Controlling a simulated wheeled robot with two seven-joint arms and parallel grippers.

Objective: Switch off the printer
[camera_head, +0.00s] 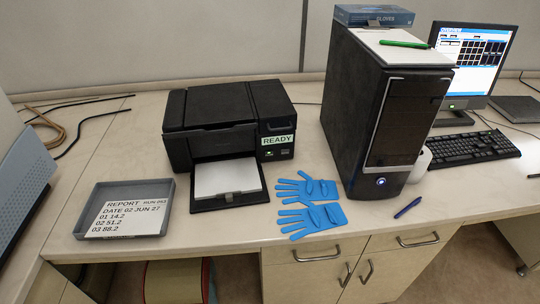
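The black printer (222,113) stands on the bench, left of the computer tower. Its front has a label (277,140) that reads "READY". Below the label is a small panel (278,153) with a green light; the separate buttons are too small to tell apart. White paper (226,177) lies on its pulled-out front tray (228,203). Neither of my grippers is in this view.
A grey tray (78,226) with a printed report stands left of the printer. Blue gloves (312,219) lie between printer and black computer tower (350,112). A blue pen (407,207) lies near the front edge. Monitor (473,60) and keyboard (470,147) are at right.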

